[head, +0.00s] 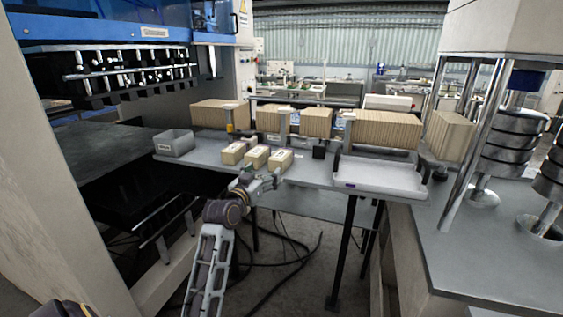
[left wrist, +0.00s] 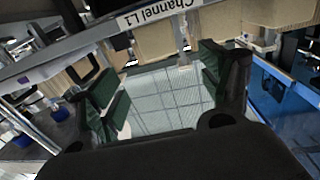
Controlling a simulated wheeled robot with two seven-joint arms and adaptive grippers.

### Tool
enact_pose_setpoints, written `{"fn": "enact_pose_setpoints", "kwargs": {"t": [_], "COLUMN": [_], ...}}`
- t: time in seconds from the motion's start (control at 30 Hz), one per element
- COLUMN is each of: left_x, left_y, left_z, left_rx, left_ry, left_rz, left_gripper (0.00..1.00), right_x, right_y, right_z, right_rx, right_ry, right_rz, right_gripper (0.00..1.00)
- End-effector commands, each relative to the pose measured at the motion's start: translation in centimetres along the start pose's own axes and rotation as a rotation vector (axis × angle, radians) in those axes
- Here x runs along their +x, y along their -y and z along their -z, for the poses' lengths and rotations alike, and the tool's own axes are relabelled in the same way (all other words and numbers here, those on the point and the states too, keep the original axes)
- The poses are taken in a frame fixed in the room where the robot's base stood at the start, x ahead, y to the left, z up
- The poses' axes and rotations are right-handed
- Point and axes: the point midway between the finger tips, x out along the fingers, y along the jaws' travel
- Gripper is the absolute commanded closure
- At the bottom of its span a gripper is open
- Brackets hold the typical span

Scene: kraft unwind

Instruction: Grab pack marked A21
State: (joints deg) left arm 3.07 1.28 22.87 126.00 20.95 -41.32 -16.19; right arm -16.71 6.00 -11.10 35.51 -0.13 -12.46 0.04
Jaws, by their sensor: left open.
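Three small kraft packs, the left pack (head: 233,152), the middle pack (head: 255,157) and the right pack (head: 280,160), lie side by side on the grey table (head: 212,172). Each has a pale label on top, too small to read, so I cannot tell which is A21. My left gripper (head: 262,181) is open and empty at the table's front edge, just in front of the middle and right packs. In the left wrist view its two green-padded fingers (left wrist: 158,68) stand apart with no pack between them.
A grey bin (head: 173,143) stands left of the packs and a white tray (head: 380,174) to their right. A small black block (head: 319,152) sits nearby. Large kraft stacks (head: 384,129) line the back. A "Channel L1" sign (left wrist: 160,14) shows in the left wrist view.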

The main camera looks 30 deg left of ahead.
Motion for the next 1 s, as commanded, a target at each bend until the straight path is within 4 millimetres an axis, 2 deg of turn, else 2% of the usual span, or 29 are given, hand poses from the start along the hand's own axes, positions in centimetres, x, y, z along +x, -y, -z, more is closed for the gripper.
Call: {"fn": "enact_pose_setpoints", "kwargs": {"t": [0.37, 1.0], "left_x": [1.1, 7.0], "left_y": [0.0, 0.0], "left_z": [0.1, 0.1], "left_rx": [-0.002, -0.003], "left_ry": [-0.002, -0.001], "left_rz": [0.000, 0.001], "left_gripper": [0.21, 0.21], "right_x": [-0.2, -0.9], "right_y": [0.1, 0.8], "right_z": [0.0, 0.1], "right_rx": [0.000, 0.001], "right_ry": [0.000, 0.001], "right_rz": [0.001, 0.008], "right_gripper": [0.60, 0.60]}}
